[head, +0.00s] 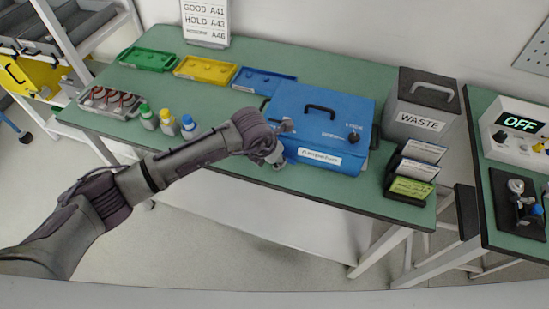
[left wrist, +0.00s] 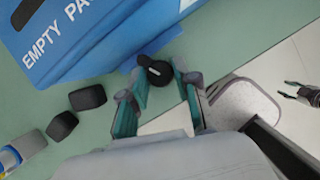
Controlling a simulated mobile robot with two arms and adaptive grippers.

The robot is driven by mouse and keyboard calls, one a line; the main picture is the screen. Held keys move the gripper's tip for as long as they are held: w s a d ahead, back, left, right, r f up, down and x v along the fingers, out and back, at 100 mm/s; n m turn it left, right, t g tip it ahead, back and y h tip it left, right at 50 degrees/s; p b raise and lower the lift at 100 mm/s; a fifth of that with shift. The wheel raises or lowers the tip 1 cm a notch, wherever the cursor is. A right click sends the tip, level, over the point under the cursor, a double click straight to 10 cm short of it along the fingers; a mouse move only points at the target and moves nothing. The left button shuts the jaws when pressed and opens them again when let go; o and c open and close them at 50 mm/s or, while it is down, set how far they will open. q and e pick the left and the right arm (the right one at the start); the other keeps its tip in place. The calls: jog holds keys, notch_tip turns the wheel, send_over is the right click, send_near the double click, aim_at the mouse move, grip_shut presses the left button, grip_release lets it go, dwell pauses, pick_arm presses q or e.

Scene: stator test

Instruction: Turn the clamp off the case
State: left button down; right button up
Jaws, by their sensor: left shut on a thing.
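The blue case (head: 320,115) with a black top handle sits near the front edge of the green bench. In the left wrist view its blue side (left wrist: 75,35) fills the upper left, with part of a white label. A black rounded clamp knob (left wrist: 153,69) shows beside the case's lower edge. My left gripper (head: 277,158) is at the case's front left corner. In the left wrist view its fingers (left wrist: 164,89) are on either side of the knob, shut on it. My right gripper (left wrist: 292,91) shows small at the right edge, its fingers apart and empty.
Green, yellow and blue trays (head: 265,80) lie at the back left. Capped bottles (head: 168,122) and a tray of round parts (head: 112,101) stand at the left. A waste bin (head: 420,105) and a card rack (head: 410,172) are right of the case.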

pick_arm(q)
jog(key=n+b, duration=0.1)
jog(key=n, duration=0.1)
jog(key=shift+d+f+n+t+y+b, duration=0.1)
jog(key=shift+f+n+t+y+b, duration=0.05)
jog(key=shift+n+t+y+b, duration=0.2)
jog(key=n+b, duration=0.1)
jog(key=n, duration=0.1)
jog(key=n+y+b, duration=0.1)
jog(key=shift+s+d+n+y+b, duration=0.1)
jog(key=shift+d+n+y+b, duration=0.05)
jog(key=shift+n+y+b, duration=0.15)
jog(key=n+b, duration=0.1)
jog(key=n, duration=0.1)
jog(key=n+y+b, duration=0.1)
jog(key=n+b, duration=0.1)
jog(key=shift+d+y, duration=0.1)
jog(key=shift+y, duration=0.15)
jog(key=shift+n+y+b, duration=0.4)
jog(key=shift+n+b, duration=0.2)
jog(key=shift+n, duration=0.65)
jog(key=c, duration=0.8)
grip_release()
jog(key=shift+c, duration=0.2)
